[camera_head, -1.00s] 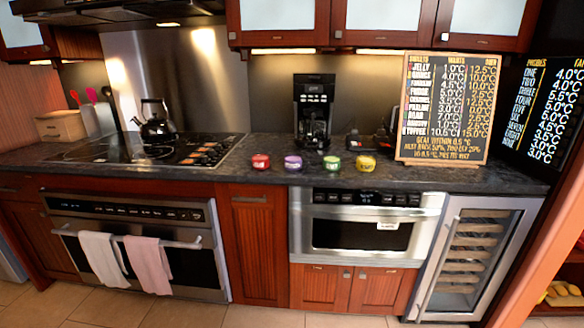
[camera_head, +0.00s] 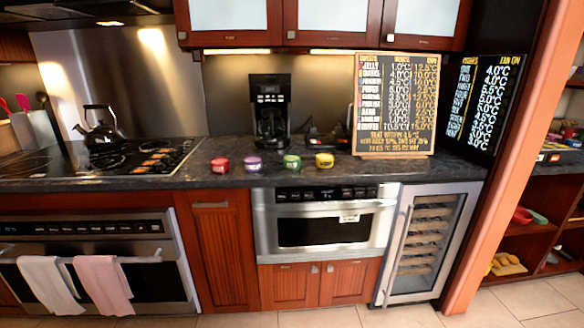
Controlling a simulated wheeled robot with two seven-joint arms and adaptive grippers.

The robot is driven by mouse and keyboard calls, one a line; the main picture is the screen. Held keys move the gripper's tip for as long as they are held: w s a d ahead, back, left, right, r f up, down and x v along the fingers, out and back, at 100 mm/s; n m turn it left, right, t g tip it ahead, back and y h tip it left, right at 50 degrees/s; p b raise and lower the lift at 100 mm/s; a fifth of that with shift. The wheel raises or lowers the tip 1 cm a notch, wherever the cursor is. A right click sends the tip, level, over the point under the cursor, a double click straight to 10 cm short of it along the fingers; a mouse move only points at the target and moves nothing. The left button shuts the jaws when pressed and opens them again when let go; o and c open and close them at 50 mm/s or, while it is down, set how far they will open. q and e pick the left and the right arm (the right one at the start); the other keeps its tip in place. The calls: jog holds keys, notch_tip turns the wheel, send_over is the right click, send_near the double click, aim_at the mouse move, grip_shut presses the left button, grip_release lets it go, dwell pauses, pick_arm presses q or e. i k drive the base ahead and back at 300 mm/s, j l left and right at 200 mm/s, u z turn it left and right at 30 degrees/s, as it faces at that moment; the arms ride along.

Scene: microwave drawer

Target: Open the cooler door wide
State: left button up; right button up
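The cooler (camera_head: 428,243) is a narrow steel-framed unit under the counter at the right, just right of the microwave drawer. Its door has a glass pane with several wooden racks behind it. A long slanted steel handle (camera_head: 400,241) runs along the door's left side. The door looks closed. Neither of my grippers shows in the head view.
The microwave drawer (camera_head: 324,223) sits left of the cooler, above wooden cabinet doors (camera_head: 319,285). An orange post (camera_head: 510,160) and open shelves (camera_head: 530,230) stand to the right. The tiled floor (camera_head: 400,317) before the cooler looks clear. Four-colour small jars (camera_head: 255,164) line the counter.

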aim_at(470, 190)
jog(key=z, duration=1.35)
